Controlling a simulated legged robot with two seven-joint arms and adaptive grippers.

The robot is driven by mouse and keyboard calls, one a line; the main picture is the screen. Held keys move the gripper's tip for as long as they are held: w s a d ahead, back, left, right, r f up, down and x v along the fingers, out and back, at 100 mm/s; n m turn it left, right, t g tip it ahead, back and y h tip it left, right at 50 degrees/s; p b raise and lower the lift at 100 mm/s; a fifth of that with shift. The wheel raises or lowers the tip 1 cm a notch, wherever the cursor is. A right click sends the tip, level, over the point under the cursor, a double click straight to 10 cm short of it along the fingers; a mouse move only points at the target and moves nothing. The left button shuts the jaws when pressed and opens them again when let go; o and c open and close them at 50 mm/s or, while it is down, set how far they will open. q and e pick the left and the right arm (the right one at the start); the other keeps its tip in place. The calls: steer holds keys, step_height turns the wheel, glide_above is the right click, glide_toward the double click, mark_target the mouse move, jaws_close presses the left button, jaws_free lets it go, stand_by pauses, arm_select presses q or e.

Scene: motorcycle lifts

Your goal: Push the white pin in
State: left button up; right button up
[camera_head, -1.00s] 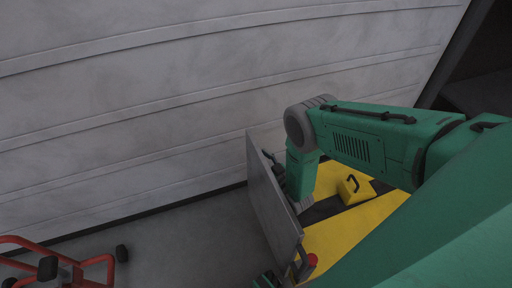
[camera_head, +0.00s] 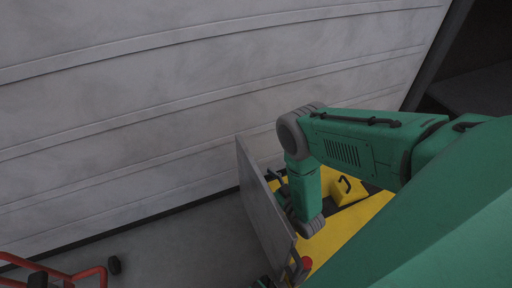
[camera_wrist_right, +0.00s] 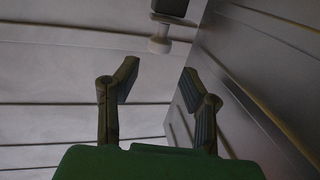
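In the right wrist view a pale, round-ended pin (camera_wrist_right: 159,45) sticks out below a dark grey block near the top. My right gripper (camera_wrist_right: 157,78) is open and empty, its two fingers spread apart. The pin lies beyond the fingertips, between their lines, and is not visibly touched. In the head view my right gripper (camera_head: 277,180) is small and partly hidden behind an upright grey panel (camera_head: 262,208); the pin cannot be made out there. A small green part shows at the bottom edge, but my left gripper cannot be recognised.
The grey panel stands close to my right wrist and fills the right side of the wrist view. A yellow lift body (camera_head: 345,232) with a red button (camera_head: 307,264) lies below my arm. A ribbed grey wall (camera_head: 150,110) is behind. An orange-red frame (camera_head: 85,275) stands lower left.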

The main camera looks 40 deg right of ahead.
steer(key=s, duration=0.4)
steer(key=shift+s+f, duration=0.1)
stand_by(0.4)
